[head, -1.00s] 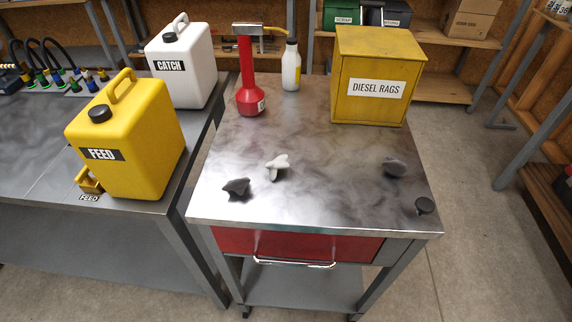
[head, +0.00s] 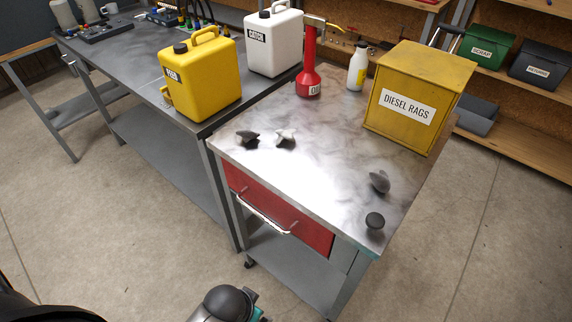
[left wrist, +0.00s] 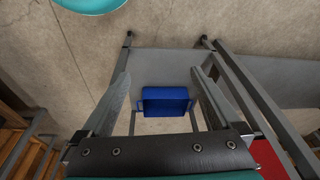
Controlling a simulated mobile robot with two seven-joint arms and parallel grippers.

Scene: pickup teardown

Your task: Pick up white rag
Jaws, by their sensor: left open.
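The white rag (head: 286,136) lies crumpled on the metal top of the cart (head: 310,165), near its left end. A dark grey rag (head: 247,136) lies just left of it, with a small gap. In the left wrist view, my left gripper (left wrist: 160,76) is open with nothing between its fingers. It is away from the rag, which does not show in that view. A grey and teal part of my arm shows at the bottom of the head view, below the cart. My right gripper is not in view.
Two more dark lumps (head: 380,181) (head: 374,220) lie at the cart's near right. A yellow DIESEL RAGS box (head: 450,75), red bottle (head: 308,80) and white bottle (head: 357,66) stand behind. A blue bin (left wrist: 165,102) shows beyond my left fingers.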

